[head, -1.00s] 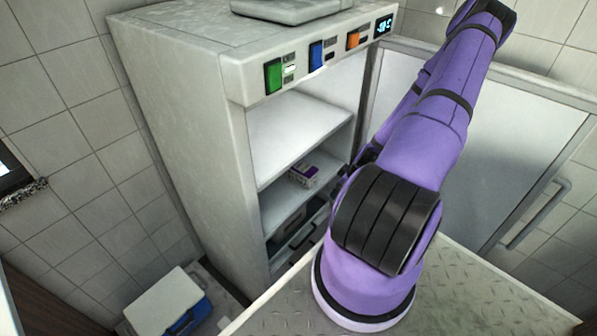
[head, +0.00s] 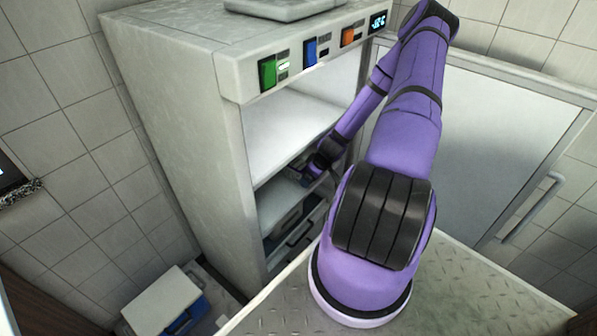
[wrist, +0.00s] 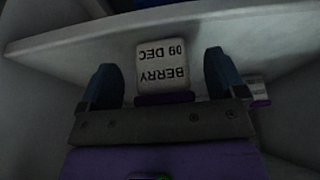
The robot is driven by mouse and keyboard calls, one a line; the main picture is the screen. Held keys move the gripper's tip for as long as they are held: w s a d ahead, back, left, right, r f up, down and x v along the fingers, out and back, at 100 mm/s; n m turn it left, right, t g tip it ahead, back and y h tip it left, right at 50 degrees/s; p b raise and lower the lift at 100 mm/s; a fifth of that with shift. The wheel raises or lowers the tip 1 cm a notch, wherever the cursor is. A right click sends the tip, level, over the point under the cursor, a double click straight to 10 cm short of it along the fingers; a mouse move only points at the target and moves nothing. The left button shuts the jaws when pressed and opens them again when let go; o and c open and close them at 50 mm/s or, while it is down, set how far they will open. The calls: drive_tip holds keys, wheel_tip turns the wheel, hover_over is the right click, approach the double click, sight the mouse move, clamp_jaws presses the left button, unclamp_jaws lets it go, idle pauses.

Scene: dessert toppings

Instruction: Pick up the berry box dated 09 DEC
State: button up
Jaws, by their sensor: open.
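The berry box (wrist: 162,65) shows in the wrist view as a pale box with a purple lower band. Its label reads BERRY and 09 DEC, upside down in the picture. My gripper (wrist: 160,75) is open, with one dark finger on each side of the box. A gap shows between each finger and the box, so I see no contact. In the head view my gripper (head: 306,169) is inside the cabinet at the middle shelf, and it and my arm hide the box.
A second labelled box (wrist: 259,90) stands just outside the right finger in the wrist view; its text is unreadable. A pale shelf panel (wrist: 60,40) crosses the top of that view. In the head view the cabinet (head: 165,110) wall is close to my arm.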

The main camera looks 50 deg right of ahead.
drive_tip(key=shift+x, duration=1.1)
drive_tip(key=c, duration=1.1)
drive_tip(key=shift+r, duration=0.1)
